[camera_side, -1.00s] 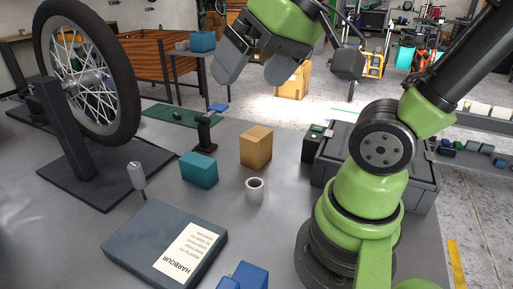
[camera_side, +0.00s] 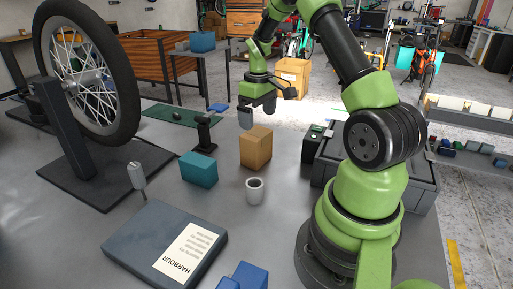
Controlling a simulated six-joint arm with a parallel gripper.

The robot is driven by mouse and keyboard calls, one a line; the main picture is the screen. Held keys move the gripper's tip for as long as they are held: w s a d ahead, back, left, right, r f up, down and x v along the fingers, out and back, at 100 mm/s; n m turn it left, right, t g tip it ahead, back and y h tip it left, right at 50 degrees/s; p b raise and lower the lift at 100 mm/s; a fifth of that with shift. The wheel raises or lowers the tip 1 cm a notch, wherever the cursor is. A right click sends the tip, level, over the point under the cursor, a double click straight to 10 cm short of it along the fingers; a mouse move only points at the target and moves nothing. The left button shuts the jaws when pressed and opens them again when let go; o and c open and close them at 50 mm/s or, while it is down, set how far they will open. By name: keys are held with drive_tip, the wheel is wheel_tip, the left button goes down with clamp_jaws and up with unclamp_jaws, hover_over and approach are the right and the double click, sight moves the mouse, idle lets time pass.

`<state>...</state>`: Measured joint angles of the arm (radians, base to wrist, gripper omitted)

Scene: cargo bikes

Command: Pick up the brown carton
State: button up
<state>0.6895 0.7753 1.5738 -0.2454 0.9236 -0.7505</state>
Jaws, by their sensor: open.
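The brown carton (camera_side: 256,149) stands upright on the grey table, near the middle of the view. My gripper (camera_side: 257,114) is open and points down, just above and seemingly behind the carton's top. Its near finger shows beside the carton's upper left edge, and part of the other finger shows to the right. Whether a finger touches the carton I cannot tell. Nothing is held.
A teal box (camera_side: 199,169) stands left of the carton, and a white cup (camera_side: 255,190) in front. A black stand (camera_side: 205,132) is behind left. A dark case (camera_side: 378,176) is right. A large book (camera_side: 165,244) lies in front; a wheel (camera_side: 88,72) stands left.

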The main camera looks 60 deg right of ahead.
sight(256, 133)
wheel_tip(256, 133, down, 9)
drive_tip(key=shift+w+a+r, duration=0.15)
drive_tip(key=shift+r, duration=0.1)
drive_tip(key=c, duration=0.8)
